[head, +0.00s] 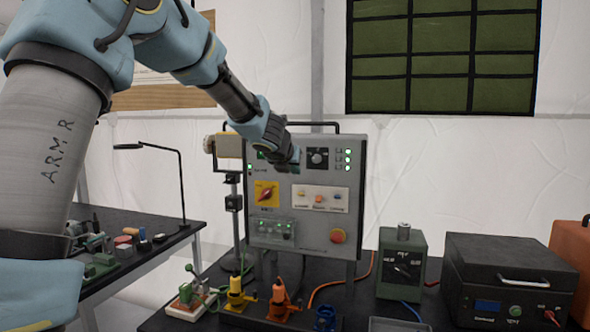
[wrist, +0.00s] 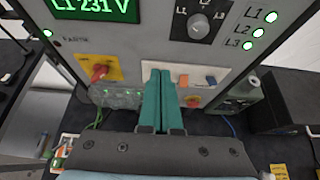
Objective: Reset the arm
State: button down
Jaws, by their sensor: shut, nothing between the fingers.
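My gripper (head: 290,160) hangs in front of the upper part of a grey control panel (head: 352,200). In the wrist view the two green fingers of my gripper (wrist: 161,75) are pressed together with nothing between them. They cover part of the middle of the panel (wrist: 215,60). The panel has a red rotary switch on a yellow plate (head: 267,194), a dark selector knob (head: 317,157), a white plate with small switches (head: 321,199) and an orange-red button on yellow (head: 337,236). The wrist view's display (wrist: 95,8) reads "L1 231 V". Several green lamps are lit.
Yellow (head: 236,293), orange (head: 281,300) and blue (head: 324,318) connectors stand before the panel. A green box (head: 402,263) and a black power unit (head: 510,280) stand to the right. A side table (head: 190,226) with a lamp is at left.

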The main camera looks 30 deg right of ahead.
jog(key=s+a+f+m+g+y+b, duration=0.1)
jog(key=s+a+f+m+y, duration=0.1)
jog(key=a+f+m, duration=0.7)
jog(key=s+a+f+m+g+y, duration=0.15)
jog(key=a+f+m, duration=0.35)
jog(key=a, duration=0.7)
jog(key=s+a+f+m+g+y, duration=0.2)
jog(key=s+a+f+m, duration=0.2)
jog(key=s+a+m, duration=0.3)
jog(key=s+a+f+m+g+y, duration=0.2)
jog(key=s+a+f+m, duration=0.3)
jog(key=s+a, duration=0.6)
jog(key=a+m+g+b, duration=0.1)
jog(key=a+m, duration=0.1)
jog(key=a, duration=0.2)
jog(key=shift+s+a+f+m+y, duration=0.2)
jog(key=shift+a+m+y, duration=0.1)
jog(key=shift+a+y, duration=0.1)
jog(key=shift+w, duration=0.15)
